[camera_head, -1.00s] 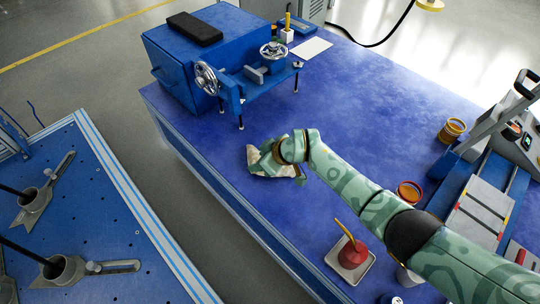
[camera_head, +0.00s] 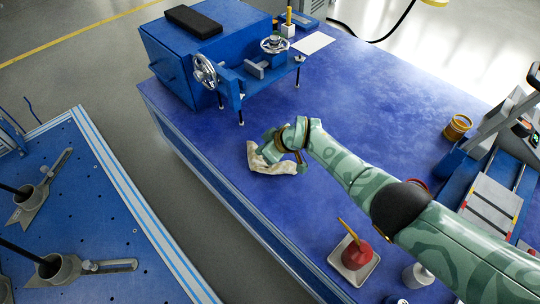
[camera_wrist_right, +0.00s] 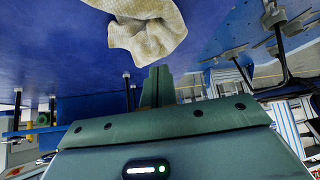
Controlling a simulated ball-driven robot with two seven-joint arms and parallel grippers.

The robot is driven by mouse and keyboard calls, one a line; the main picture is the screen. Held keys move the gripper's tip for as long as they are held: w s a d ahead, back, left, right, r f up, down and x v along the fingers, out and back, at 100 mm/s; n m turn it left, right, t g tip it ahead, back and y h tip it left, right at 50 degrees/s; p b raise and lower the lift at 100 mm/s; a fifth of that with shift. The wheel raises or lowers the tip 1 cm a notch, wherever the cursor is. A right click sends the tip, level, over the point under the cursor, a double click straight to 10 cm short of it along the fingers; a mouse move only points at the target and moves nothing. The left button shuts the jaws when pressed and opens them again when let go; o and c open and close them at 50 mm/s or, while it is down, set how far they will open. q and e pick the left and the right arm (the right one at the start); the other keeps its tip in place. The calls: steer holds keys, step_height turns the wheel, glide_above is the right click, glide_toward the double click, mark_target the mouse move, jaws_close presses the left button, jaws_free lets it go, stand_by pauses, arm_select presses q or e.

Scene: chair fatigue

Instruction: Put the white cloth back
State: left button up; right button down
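The white cloth (camera_head: 272,165) lies crumpled on the blue bench top, left of centre in the head view. It also shows at the top of the right wrist view (camera_wrist_right: 150,35), beyond the fingertips. My right gripper (camera_head: 270,143) is just above and beside the cloth, covering part of its far edge in the head view. In the wrist view its fingers (camera_wrist_right: 158,85) stand close together with no cloth seen between them. Whether they touch the cloth is unclear. My left gripper is in neither view.
A blue vise-like fixture with handwheels (camera_head: 205,72) stands behind the cloth. A red pot on a white tray (camera_head: 353,258) is at the front. An orange-brown container (camera_head: 457,127) and a grey device (camera_head: 490,205) are at right. The bench's middle is clear.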

steer(key=shift+f+b, duration=0.45)
steer(key=shift+f, duration=0.35)
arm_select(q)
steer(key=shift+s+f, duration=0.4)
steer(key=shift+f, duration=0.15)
arm_select(e)
steer(key=shift+r, duration=0.1)
steer(key=shift+r, duration=0.1)
